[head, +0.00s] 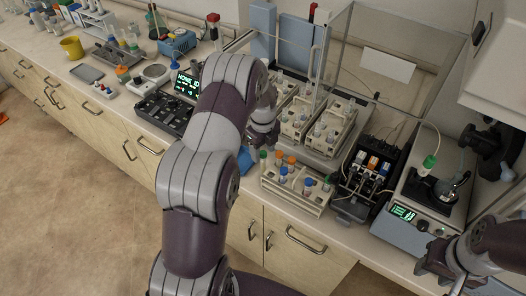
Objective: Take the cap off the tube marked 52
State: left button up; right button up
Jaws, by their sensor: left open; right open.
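A beige tube rack (292,198) stands near the bench's front edge, holding several upright tubes with green, orange and blue caps. A blue-capped tube (309,182) and an orange-capped tube (291,160) are among them. The tube markings are too small to read, so I cannot tell which one is 52. My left gripper (262,142) is open, just behind and above the left end of this rack, partly hidden by my own arm. My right gripper (438,268) is open at the lower right, in front of the grey instrument, away from the rack.
Beige racks (297,128) with more tubes sit on a tray behind, under a clear enclosure (385,40). A black pump unit (366,172) and a grey instrument (415,215) with a green-capped tube (429,163) stand right. A keypad device (165,112) is left.

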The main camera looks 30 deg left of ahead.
pick_arm(q)
grip_shut()
jog(key=shift+r, duration=0.1)
